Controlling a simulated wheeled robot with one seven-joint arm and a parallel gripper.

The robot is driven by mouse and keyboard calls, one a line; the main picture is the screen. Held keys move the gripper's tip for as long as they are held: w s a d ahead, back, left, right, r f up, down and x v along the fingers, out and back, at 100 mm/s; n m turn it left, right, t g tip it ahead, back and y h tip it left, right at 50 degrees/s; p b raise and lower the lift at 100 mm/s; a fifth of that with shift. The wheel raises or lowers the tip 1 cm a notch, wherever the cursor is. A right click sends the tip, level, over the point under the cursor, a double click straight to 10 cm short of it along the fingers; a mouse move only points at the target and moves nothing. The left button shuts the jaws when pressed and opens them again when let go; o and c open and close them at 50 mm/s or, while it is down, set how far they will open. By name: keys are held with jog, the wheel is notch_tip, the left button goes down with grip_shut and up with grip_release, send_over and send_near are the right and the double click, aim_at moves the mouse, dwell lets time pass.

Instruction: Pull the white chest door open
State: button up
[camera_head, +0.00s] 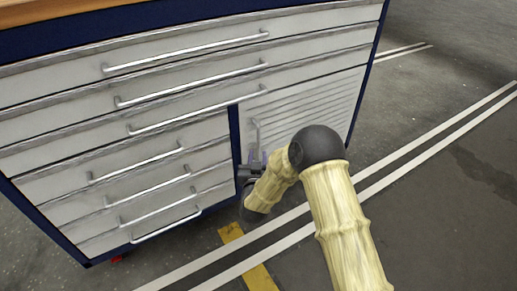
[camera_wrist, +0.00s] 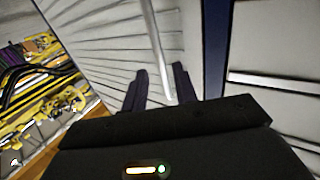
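The white chest door (camera_head: 318,108) is the louvred panel at the chest's lower right, right of a dark blue post. It looks flush with the front in the head view. Its vertical bar handle (camera_head: 257,135) is near its left edge. My gripper (camera_head: 255,161) is at the handle's lower part, partly hidden by my arm. In the wrist view the door (camera_wrist: 105,45) fills the upper left and the handle (camera_wrist: 157,45) runs down between my two dark fingers (camera_wrist: 162,84). The fingers are apart, with a visible gap on the left of the bar.
White drawers (camera_head: 100,130) with bar handles fill the rest of the chest (camera_head: 235,133). A wooden top (camera_head: 60,12) lies above. The floor to the right is clear, with white lines and a yellow stripe (camera_head: 247,258). Yellow equipment (camera_wrist: 50,85) shows left in the wrist view.

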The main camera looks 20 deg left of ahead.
aim_at(259, 146)
jog(key=b+x, duration=0.2)
jog(key=x, duration=0.3)
jog(key=shift+w+f, duration=0.1)
jog(key=shift+w, duration=0.1)
jog(key=shift+w+a, duration=0.15)
jog(key=shift+w, duration=0.3)
jog(key=shift+c, duration=0.4)
grip_shut()
